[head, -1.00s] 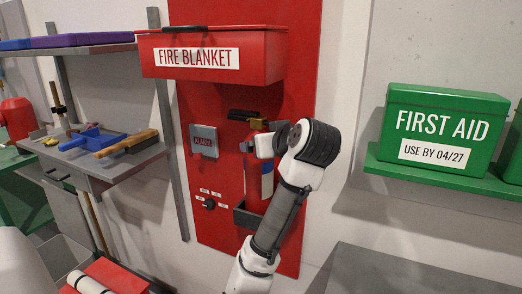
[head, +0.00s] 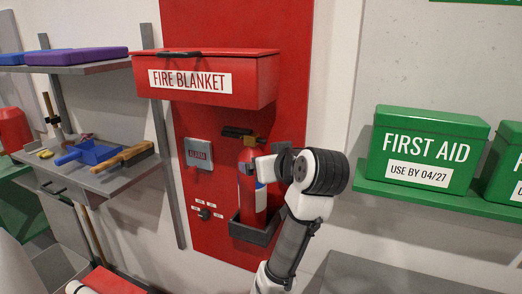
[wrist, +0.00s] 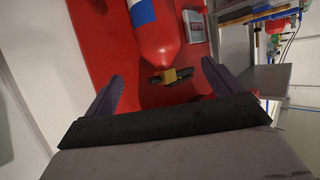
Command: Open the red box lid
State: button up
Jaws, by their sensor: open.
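The red box labelled FIRE BLANKET (head: 240,90) is fixed high on the red wall panel. Its lid (head: 235,56) is shut, with a black handle (head: 180,53) at the front left edge. My arm is below and to the right of the box in the head view, in front of the fire extinguisher's right side. My gripper (wrist: 160,82) shows in the wrist view with its two dark fingers wide apart and nothing between them. The extinguisher's top lies beyond the fingers there. The box is not seen in the wrist view.
The red extinguisher (head: 247,205) stands in a grey holder below the box. A grey alarm box (head: 198,153) and a black knob (head: 204,214) are to its left. A tool shelf (head: 100,178) is at left; a green first aid box (head: 425,150) is at right.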

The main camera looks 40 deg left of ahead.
aim_at(195, 52)
jog(key=u, duration=1.35)
